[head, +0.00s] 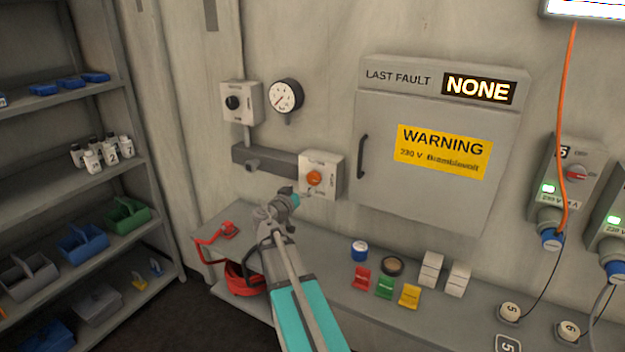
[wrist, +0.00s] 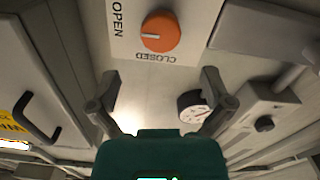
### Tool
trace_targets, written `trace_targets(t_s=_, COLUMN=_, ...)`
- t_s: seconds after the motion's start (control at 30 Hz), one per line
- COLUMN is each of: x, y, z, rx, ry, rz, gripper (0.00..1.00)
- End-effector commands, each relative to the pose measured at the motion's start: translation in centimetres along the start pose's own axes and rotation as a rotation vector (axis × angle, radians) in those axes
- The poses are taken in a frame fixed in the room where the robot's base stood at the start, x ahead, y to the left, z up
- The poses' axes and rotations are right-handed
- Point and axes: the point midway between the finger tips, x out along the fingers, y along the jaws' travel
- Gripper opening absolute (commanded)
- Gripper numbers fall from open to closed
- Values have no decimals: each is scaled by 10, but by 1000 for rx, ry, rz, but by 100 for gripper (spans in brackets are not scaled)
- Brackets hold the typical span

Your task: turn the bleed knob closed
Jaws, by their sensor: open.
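My gripper (head: 289,195) is just left of and below the box in the head view. In the wrist view its two fingers (wrist: 160,88) are spread wide with nothing between them. The knob lies beyond the fingertips, apart from them.
A round gauge (head: 286,95) and a box with a black knob (head: 240,102) are on the wall, upper left. A grey cabinet (head: 430,190) with a handle is to the right. Below, the bench (head: 330,280) holds a red lockout, tapes and coloured blocks. Shelving (head: 60,190) stands left.

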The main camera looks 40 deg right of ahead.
Motion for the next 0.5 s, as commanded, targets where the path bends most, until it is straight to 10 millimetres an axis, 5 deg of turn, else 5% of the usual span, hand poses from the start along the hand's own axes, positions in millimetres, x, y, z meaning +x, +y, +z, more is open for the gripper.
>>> trace_targets(t_s=0.5, x=71, y=0, z=0, rx=0, ry=0, rz=2, gripper=100)
